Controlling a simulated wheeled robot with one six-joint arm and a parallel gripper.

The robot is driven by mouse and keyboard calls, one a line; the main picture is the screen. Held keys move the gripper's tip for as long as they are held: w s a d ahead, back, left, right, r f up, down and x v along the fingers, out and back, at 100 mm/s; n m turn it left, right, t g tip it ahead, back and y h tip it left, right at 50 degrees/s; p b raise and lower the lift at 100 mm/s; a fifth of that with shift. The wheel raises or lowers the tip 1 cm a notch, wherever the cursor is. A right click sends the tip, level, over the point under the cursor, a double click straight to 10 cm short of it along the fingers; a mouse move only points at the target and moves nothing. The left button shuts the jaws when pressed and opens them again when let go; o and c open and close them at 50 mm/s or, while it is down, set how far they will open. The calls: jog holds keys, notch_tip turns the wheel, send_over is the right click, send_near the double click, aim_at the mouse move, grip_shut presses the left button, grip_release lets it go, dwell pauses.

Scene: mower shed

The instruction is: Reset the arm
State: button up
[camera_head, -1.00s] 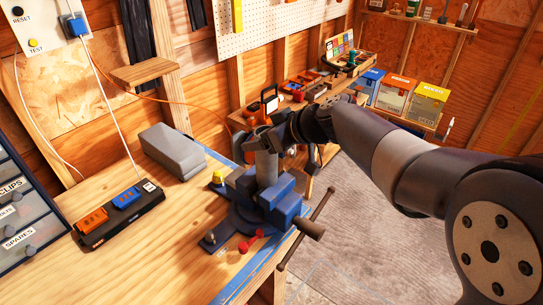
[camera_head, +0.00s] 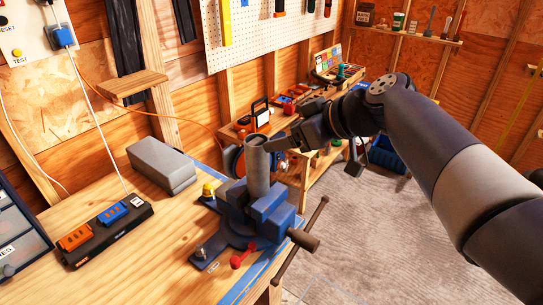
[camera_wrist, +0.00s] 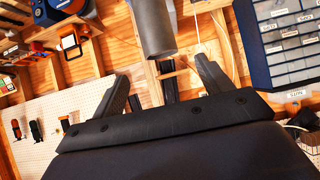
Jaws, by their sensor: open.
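My gripper (camera_head: 278,142) is at the upper right of a grey metal tube (camera_head: 258,172), with its fingers pointing left toward the tube's top. The tube stands upright in a blue bench vise (camera_head: 262,215) on the wooden workbench. In the wrist view my gripper (camera_wrist: 162,84) is open, its two black fingers spread wide with nothing between their tips. The grey tube (camera_wrist: 152,28) shows just beyond the fingertips there. From the head view I cannot tell whether a finger touches the tube. My arm reaches in from the right.
On the bench are a grey box (camera_head: 162,165) and a black strip with orange and blue blocks (camera_head: 108,232). A small yellow-topped item (camera_head: 208,191) sits beside the vise. A pegboard (camera_head: 275,30) hangs behind. The floor (camera_head: 370,225) at right is clear.

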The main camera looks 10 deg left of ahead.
aim_at(259, 144)
dwell(0.4)
jog(key=p+x, duration=0.3)
jog(key=x, duration=0.8)
jog(key=shift+d, duration=0.1)
jog(key=shift+d+f+b, duration=0.1)
jog(key=shift+f+b, duration=0.1)
jog(key=shift+b, duration=0.25)
jog(key=shift+s+d+r+y+b, duration=0.1)
jog(key=shift+d+r+y+b, duration=0.1)
jog(key=shift+y+b, duration=0.15)
jog(key=shift+r, duration=0.1)
jog(key=shift+r+p, duration=0.1)
jog(key=shift+p, duration=0.25)
